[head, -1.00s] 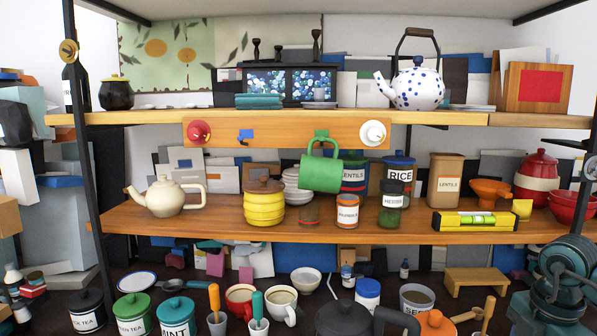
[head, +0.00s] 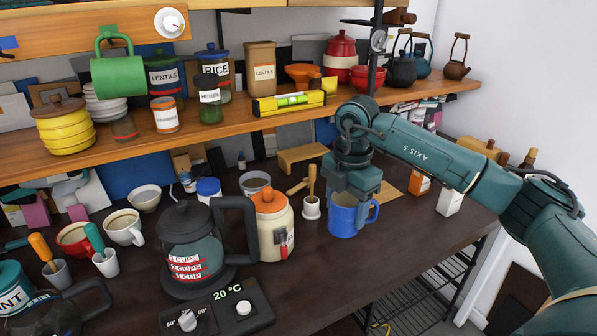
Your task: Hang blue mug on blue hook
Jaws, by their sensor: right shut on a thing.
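The blue mug (head: 342,219) stands upright on the dark counter near its front right part, with its handle to the right. My right gripper (head: 354,197) comes down on the mug from above and is shut on it at the rim. The fingertips are partly hidden. The blue hook (head: 8,42) shows only in part, at the left edge of the head view, on the orange hook rail (head: 60,43). My left gripper is not in view.
A green mug (head: 117,77) hangs from the rail, right of the blue hook. A white round knob (head: 169,23) is further right. An orange-lidded jar (head: 271,225), a glass kettle (head: 193,245) and a white mortar (head: 310,207) stand left of the blue mug. A shelf (head: 190,137) runs above.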

